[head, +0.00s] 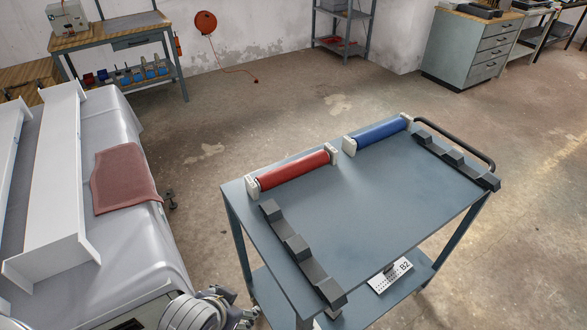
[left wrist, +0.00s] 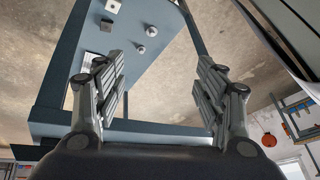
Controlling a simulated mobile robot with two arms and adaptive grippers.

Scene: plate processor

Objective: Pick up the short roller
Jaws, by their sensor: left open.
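Two rollers lie end to end along the far edge of the blue-grey cart top (head: 365,215) in the head view. The red roller (head: 292,171) is on the left and the blue roller (head: 380,132) on the right, each between white end blocks. The blue one looks shorter, though it is also farther away. My left gripper (head: 246,312) is low at the bottom of the head view, left of the cart and away from both rollers. Its fingers stand apart and empty in the left wrist view (left wrist: 160,65). No roller shows in that view. My right gripper is not in view.
Dark notched racks stand on the cart top at left (head: 298,250) and right (head: 455,158). The cart's middle is clear. A grey machine with a red cloth (head: 122,178) stands left. In the left wrist view, small light parts lie on a blue-grey panel (left wrist: 125,75).

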